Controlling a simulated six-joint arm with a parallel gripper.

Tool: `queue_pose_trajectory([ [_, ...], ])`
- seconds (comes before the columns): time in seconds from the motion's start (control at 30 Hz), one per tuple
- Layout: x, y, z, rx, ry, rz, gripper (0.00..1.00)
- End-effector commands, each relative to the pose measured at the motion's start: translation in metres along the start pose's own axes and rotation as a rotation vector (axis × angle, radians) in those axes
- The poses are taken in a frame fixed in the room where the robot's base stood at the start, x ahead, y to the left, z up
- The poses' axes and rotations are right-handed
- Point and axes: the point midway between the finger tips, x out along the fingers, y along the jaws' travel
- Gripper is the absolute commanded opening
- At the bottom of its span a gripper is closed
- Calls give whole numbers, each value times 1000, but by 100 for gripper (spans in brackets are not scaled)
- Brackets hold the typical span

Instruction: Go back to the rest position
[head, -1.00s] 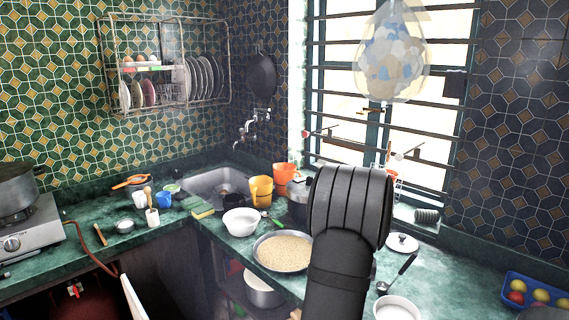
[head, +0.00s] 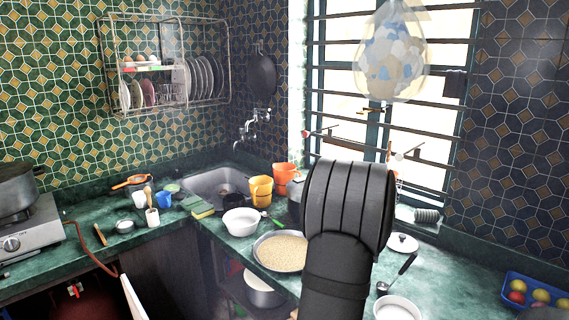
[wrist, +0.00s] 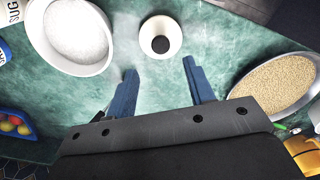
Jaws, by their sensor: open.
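My gripper (wrist: 159,66) is open and empty in the wrist view, its two blue fingers spread apart above the green marble counter (wrist: 150,85). A white round lid with a black knob (wrist: 160,36) lies on the counter just beyond the fingertips, apart from them. The lid also shows in the head view (head: 402,243). In the head view my black arm link stands in front of the counter and my gripper's fingers are hidden.
A bowl of white sugar (wrist: 77,32) is left of the fingers, and a wide pan of grain (wrist: 275,84) is to the right. A blue tray of fruit (wrist: 14,124) is at the far left. In the head view, a bag (head: 393,52) hangs by the barred window.

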Motion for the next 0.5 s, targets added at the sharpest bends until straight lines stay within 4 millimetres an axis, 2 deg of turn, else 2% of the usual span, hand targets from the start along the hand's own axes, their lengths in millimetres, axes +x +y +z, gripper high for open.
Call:
queue_pose_trajectory([
  [0.03,11,0,0,0,-3,0,49],
  [0.43,92,0,0,0,-2,0,49],
  [0.47,98,0,1,0,-3,0,49],
  [0.5,96,0,-1,0,5,0,49],
])
